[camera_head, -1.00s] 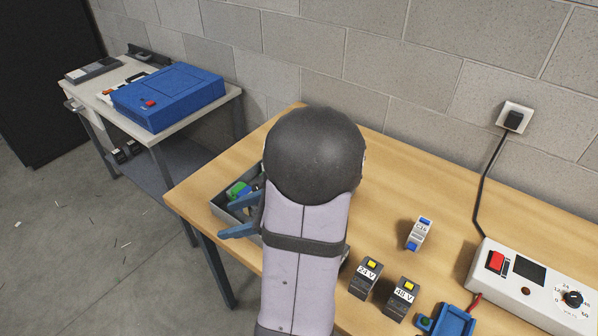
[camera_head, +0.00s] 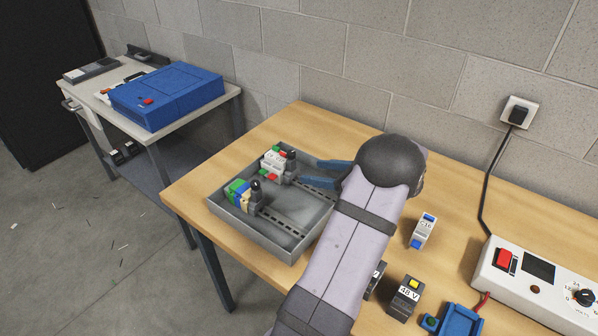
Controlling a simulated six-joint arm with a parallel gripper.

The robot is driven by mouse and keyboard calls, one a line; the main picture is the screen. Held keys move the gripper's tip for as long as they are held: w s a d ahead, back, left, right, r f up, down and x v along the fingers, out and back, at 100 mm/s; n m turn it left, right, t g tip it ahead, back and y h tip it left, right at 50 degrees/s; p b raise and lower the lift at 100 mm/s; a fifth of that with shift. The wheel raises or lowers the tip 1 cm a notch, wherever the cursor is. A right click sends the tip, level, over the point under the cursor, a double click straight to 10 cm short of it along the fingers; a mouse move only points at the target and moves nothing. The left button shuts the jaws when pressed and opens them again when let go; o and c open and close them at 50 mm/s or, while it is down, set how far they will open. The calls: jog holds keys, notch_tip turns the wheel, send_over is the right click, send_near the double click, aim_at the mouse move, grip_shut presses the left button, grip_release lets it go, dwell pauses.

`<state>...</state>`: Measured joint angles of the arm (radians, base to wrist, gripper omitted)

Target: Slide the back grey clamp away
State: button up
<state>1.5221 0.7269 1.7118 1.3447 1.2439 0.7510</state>
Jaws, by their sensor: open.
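The back grey clamp (camera_head: 291,166) is a small dark upright block with a rounded top. It stands on the back rail (camera_head: 318,187) in the grey tray, against the right end of a white, red and green module group (camera_head: 274,162). My gripper (camera_head: 310,172) is open, with its two blue fingers pointing left at the clamp from the right. The fingertips appear close to the clamp; whether they touch it I cannot tell. A second dark clamp (camera_head: 256,195) stands on the front rail (camera_head: 284,223), beside green, yellow, blue and white modules (camera_head: 239,193).
The grey tray (camera_head: 245,232) has raised walls. A C16 breaker (camera_head: 423,231), a 48 V block (camera_head: 405,298), a blue holder (camera_head: 461,322) and a white power supply (camera_head: 535,285) stand at right. The wooden table behind the tray is clear.

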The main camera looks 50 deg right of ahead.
aim_at(294, 169)
jog(key=shift+p+x, duration=0.85)
jog(key=shift+x, duration=2.85)
